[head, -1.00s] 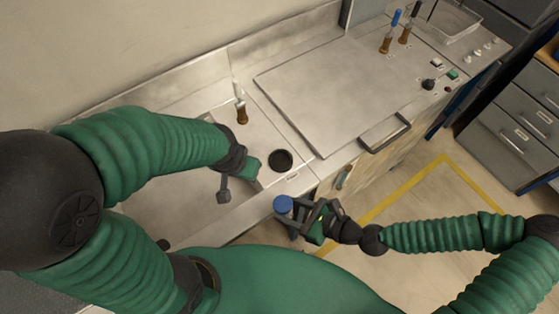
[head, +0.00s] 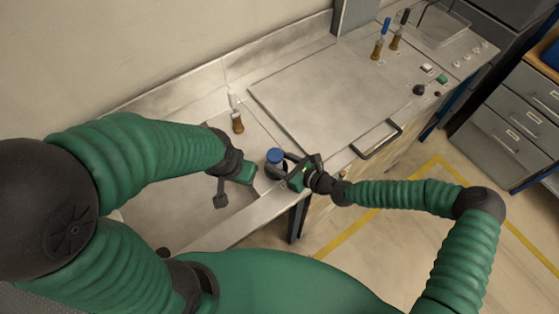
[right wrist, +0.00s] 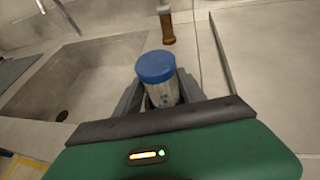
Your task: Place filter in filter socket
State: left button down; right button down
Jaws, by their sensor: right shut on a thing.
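The filter (head: 275,158) is a metal cylinder with a blue cap. My right gripper (head: 283,166) is shut on it and holds it upright over the bench top, at the spot of the dark round socket. The socket is hidden under the filter and gripper, and I cannot tell whether the filter touches it. In the right wrist view the filter (right wrist: 158,90) stands between the fingers of the right gripper (right wrist: 160,98). My left gripper (head: 232,185) is over the sink area, left of the filter; its fingers are not clear.
A tap or valve with a brown base (head: 237,124) stands behind the filter. A sink basin (right wrist: 75,80) lies to the left in the right wrist view. A raised flat metal panel (head: 325,95) with a handle (head: 378,140) lies to the right. More valves (head: 379,46) stand at the back right.

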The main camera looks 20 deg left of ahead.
jog(key=shift+w+d+f, duration=0.1)
jog(key=shift+d+f, duration=0.1)
jog(key=shift+f, duration=0.3)
jog(key=c, duration=1)
grip_release()
jog(key=o, duration=0.3)
jog(key=shift+a, duration=0.2)
